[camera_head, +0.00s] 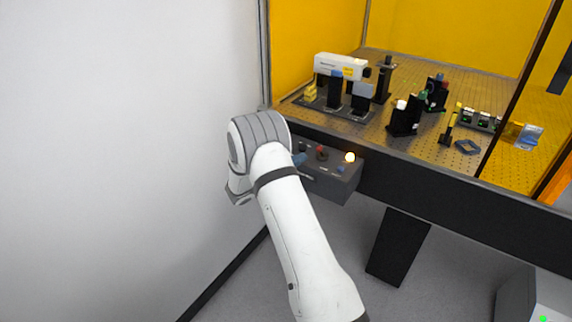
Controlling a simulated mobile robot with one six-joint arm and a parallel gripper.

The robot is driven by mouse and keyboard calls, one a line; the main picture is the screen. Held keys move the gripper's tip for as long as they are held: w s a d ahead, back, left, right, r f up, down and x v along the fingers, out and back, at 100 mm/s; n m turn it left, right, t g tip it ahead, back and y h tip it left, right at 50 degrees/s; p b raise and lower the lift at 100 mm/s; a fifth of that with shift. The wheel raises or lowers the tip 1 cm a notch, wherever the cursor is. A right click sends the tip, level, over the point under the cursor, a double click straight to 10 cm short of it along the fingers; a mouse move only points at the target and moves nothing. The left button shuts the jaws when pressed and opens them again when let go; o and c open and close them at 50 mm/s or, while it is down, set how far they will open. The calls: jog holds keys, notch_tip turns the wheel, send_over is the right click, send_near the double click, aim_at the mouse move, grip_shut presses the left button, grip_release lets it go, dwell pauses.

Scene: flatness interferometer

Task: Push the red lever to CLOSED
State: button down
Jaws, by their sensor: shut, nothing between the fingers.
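A dark control box (325,185) is mounted at the front edge of the optical table, at its left end. A small red part (321,150), which looks like the red lever, stands on its top. It is too small to read its position or any labels. My white and grey arm (300,235) reaches up from the bottom and its bent grey joint covers the left side of the box.
A glowing lamp (349,157) and small blue parts are on the box. The table (425,150) holds a white laser housing (340,66) and several optical mounts. Yellow panels (450,35) stand behind. A white wall (120,150) is close on the left.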

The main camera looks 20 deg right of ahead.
aim_at(307, 166)
jog(key=shift+p+x, duration=0.3)
jog(key=shift+x, duration=1.6)
